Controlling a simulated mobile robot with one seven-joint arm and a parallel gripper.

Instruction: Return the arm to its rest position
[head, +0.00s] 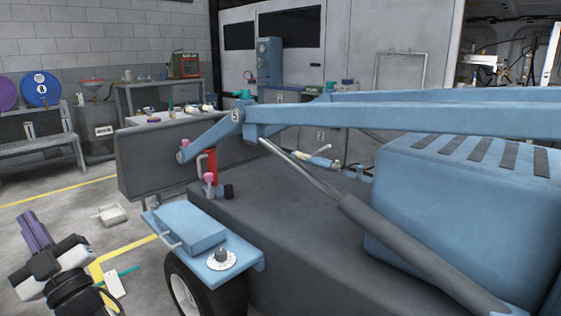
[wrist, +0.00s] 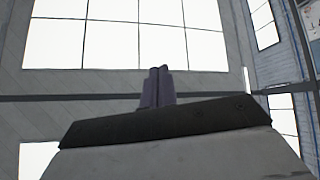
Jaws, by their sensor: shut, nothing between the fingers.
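My gripper (head: 35,230) shows at the lower left of the head view, with its purple fingers together and pointing up and a little left. Nothing is between the fingers. In the wrist view the shut fingers (wrist: 157,88) stand up past a dark edge of my wrist, in front of bright windows (wrist: 110,35). In the head view my arm rises from the bottom left corner, beside the blue machine and apart from it.
A blue and grey lift machine (head: 300,195) with a long boom (head: 390,118) fills the middle and right. Its wheel (head: 190,295) is near my arm. A small pale container (head: 109,215) and white tag (head: 114,284) lie on the floor. Reels (head: 40,88) and a bench stand at the back left.

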